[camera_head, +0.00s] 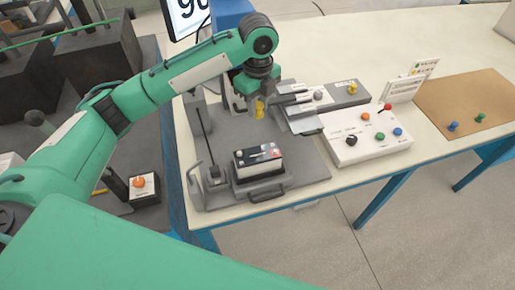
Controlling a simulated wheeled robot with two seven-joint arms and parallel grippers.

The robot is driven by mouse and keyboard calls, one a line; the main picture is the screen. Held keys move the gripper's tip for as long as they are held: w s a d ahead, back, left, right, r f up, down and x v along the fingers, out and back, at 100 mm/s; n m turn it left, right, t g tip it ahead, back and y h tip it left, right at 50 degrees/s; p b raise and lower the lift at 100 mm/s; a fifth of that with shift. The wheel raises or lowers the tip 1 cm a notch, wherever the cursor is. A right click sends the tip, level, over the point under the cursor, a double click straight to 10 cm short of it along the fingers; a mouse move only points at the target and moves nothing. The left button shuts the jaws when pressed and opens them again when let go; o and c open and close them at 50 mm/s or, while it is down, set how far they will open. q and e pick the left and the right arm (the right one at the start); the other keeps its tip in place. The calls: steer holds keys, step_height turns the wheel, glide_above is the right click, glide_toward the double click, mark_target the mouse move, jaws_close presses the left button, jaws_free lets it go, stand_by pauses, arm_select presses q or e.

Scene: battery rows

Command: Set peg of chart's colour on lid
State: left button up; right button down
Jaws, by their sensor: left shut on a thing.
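My left gripper (259,94) points down above the grey fixture and is shut on a yellow peg (259,108), which hangs under it. Below and in front of it is a black-and-white battery (258,163); its top, perhaps the lid, carries a small red mark. The peg appears apart from the battery. A white chart card (425,69) with small coloured marks stands at the back right; its marks are too small to read. A blue peg (452,126) and a green peg (480,117) stand on a brown board (430,101). My right gripper is not in view.
A white control box (345,151) with several coloured knobs stands right of the battery fixture (310,172). Behind it is a grey box (350,99) with a yellow knob. An orange button box (140,183) is at left.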

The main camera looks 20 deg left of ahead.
arm_select(q)
steer(key=p, duration=0.3)
glide_above(257, 154)
step_height(257, 154, down, 12)
steer(key=shift+w+f, duration=0.1)
steer(key=shift+f, duration=0.75)
step_height(257, 154, down, 4)
steer(key=shift+p, duration=0.65)
steer(key=shift+f, duration=0.15)
steer(key=o, duration=0.9)
steer(key=shift+o, duration=0.2)
